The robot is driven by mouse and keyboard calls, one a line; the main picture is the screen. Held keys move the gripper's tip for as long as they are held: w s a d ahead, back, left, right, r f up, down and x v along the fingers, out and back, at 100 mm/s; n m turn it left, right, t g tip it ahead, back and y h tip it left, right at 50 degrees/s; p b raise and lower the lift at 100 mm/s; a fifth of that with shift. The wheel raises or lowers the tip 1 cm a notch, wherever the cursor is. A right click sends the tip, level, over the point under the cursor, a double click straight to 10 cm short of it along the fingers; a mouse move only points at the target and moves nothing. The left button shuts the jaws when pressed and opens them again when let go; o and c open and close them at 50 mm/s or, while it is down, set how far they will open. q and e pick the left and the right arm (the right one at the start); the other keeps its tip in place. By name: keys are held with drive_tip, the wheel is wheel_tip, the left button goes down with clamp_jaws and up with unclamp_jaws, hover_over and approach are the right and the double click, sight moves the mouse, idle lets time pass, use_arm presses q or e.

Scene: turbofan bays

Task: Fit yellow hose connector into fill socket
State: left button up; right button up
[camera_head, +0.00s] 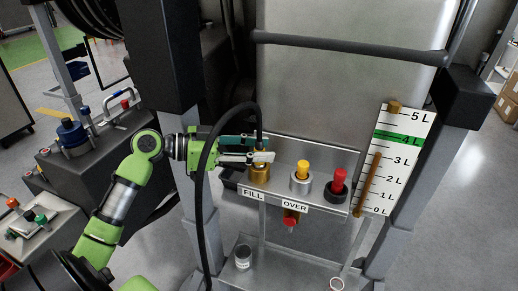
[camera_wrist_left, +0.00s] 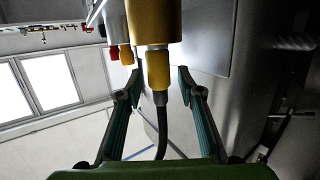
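The yellow hose connector (camera_wrist_left: 158,70), on the end of a black hose (camera_head: 207,190), is in line with the yellow-brass fill socket (camera_head: 259,174). In the left wrist view, a silver collar sits between the connector and the larger yellow socket (camera_wrist_left: 154,20); how deeply it is seated I cannot tell. My left gripper (camera_head: 262,157) is around the connector just above the socket. In the left wrist view its fingers (camera_wrist_left: 161,78) stand apart, with a gap on both sides of the connector. In the head view the fingers hide most of the connector. My right gripper is not in view.
Right of the fill socket are a yellow-topped silver fitting (camera_head: 301,178) and a red-topped black one (camera_head: 338,185). A litre gauge (camera_head: 398,160) stands further right. A red valve handle (camera_head: 290,221) hangs below. A small can (camera_head: 243,257) stands lower.

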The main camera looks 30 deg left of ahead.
use_arm(q)
drive_tip(key=shift+r, duration=0.1)
drive_tip(key=shift+r+p, duration=0.2)
drive_tip(key=shift+p, duration=0.1)
drive_tip(key=shift+s+a+f+b, duration=0.2)
drive_tip(key=shift+s+a+b, duration=0.75)
drive_tip(key=shift+b, duration=0.3)
drive_tip(key=b+v, duration=0.4)
drive_tip(key=v, duration=0.5)
drive_tip(key=shift+s+r, duration=0.15)
drive_tip(key=shift+r, duration=0.25)
